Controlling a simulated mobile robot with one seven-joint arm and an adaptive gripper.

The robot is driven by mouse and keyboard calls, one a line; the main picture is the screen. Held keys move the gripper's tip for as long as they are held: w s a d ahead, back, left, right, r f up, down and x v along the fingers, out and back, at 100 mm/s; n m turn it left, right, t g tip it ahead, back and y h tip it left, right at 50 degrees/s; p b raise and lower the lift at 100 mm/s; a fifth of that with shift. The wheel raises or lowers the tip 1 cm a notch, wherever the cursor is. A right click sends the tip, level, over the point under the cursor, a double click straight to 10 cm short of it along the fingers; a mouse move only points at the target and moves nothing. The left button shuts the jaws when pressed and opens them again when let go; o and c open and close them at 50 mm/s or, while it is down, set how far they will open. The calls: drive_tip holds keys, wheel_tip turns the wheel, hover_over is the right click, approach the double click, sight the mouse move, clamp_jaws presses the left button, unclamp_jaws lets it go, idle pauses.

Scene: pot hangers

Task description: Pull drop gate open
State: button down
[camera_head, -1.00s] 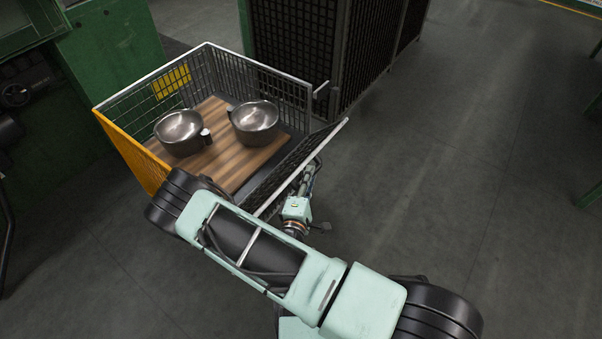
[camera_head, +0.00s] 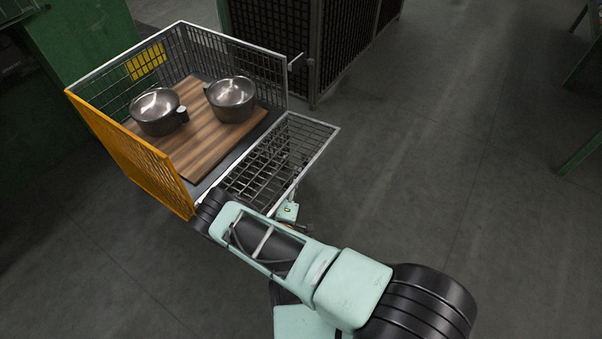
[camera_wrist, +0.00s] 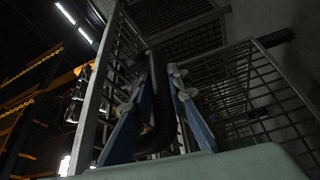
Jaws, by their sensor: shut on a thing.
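The drop gate (camera_head: 262,172) is a grey wire-mesh panel on the near right side of the wire cage (camera_head: 180,22). In the head view it is folded outward and lies roughly flat, leaving that side of the cage open. My gripper (camera_wrist: 162,76) shows in the wrist view with its two blue fingers shut on a dark bar between them, on the gate. In the head view the gripper is beneath the gate and mostly hidden by its mesh. The exact contact is dark and hard to make out.
Two metal pots (camera_head: 157,111) and (camera_head: 231,98) stand on a striped wooden board (camera_head: 190,150) in the cage. An orange mesh panel (camera_head: 130,150) forms the left side. A dark mesh enclosure (camera_head: 330,50) stands behind.

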sight(294, 166)
drive_tip(key=shift+w+a+f+m, duration=0.15)
drive_tip(key=shift+a+f+m, duration=0.05)
drive_tip(key=shift+f+m, duration=0.25)
idle(0.3)
drive_tip(key=c, duration=2)
unclamp_jaws()
drive_tip(key=shift+o, duration=0.8)
drive_tip(key=shift+f, duration=0.1)
wheel_tip(294, 166, up, 10)
drive_tip(key=shift+r, duration=0.1)
